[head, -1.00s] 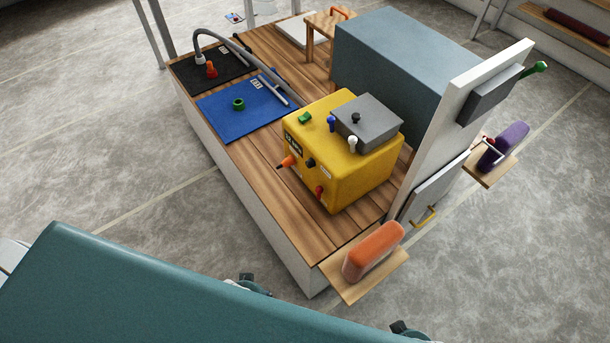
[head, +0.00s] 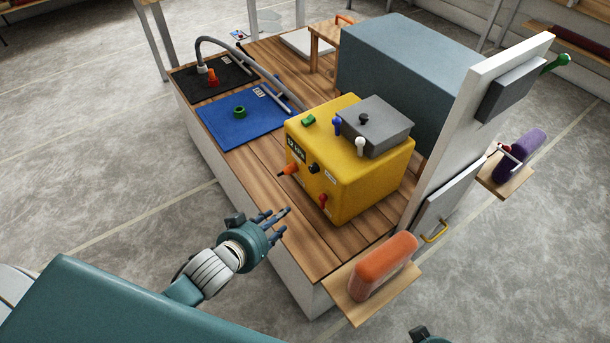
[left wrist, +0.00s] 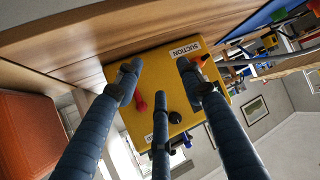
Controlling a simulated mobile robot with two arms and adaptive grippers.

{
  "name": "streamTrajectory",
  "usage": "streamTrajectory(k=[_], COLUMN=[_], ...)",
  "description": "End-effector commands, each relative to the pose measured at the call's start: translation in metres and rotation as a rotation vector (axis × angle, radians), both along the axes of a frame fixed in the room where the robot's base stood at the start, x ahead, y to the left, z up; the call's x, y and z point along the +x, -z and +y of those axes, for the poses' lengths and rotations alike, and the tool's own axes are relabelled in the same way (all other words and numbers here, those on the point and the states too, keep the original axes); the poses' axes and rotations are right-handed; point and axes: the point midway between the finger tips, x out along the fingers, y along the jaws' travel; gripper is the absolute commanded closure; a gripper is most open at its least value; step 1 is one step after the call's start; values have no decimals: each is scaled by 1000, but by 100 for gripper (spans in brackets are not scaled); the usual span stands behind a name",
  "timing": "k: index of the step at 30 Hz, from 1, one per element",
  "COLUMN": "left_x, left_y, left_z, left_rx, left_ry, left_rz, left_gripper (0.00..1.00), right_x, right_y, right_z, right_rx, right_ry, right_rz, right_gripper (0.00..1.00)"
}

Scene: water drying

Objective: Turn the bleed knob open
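The yellow machine (head: 365,190) stands on the wooden bench top. Its near face carries an orange knob (head: 289,170), a black knob (head: 313,168) with a small label beside it, and a red knob (head: 323,201). I cannot read which one is marked bleed. My left gripper (head: 279,215) is over the bench's near edge, short of this face, fingers spread and empty. In the left wrist view, its fingers (left wrist: 161,82) point toward the face, with the red knob (left wrist: 141,102) and black knob (left wrist: 178,103) visible between them. Only a dark piece of my right gripper (head: 418,335) shows.
A grey box (head: 376,125) and blue and white levers sit on top of the machine. An orange block (head: 384,266) rests on a side shelf at the right. A blue mat (head: 230,125) lies to the left. Bare planks lie before the machine.

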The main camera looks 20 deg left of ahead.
Motion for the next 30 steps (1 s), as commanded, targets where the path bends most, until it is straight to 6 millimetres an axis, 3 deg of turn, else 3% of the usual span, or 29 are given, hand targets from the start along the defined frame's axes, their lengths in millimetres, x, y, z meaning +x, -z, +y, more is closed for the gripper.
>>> streamTrajectory(k=[3,7,12,15,22,30], left_x=[26,43,42,37,37,74], left_y=[-12,-31,-54,-63,-71,-72], left_z=[3,7,16,21,21,-9], left_rx=[-69,-180,-316,-372,-417,-418], left_ry=[59,162,304,365,415,413], left_rz=[-135,-278,-386,-412,-432,-436], left_gripper=[62,62,62,62,62,62], right_x=[-5,-15,-30,-36,-40,-31], right_y=[33,72,113,128,136,124], right_z=[0,-1,-3,-4,-4,-3], right_rx=[-2,-3,-4,-5,-5,-4], right_ry=[-2,-5,-8,-10,-11,-9], right_rz=[17,34,50,55,56,47], right_gripper=[60,60,60,60,60,60])
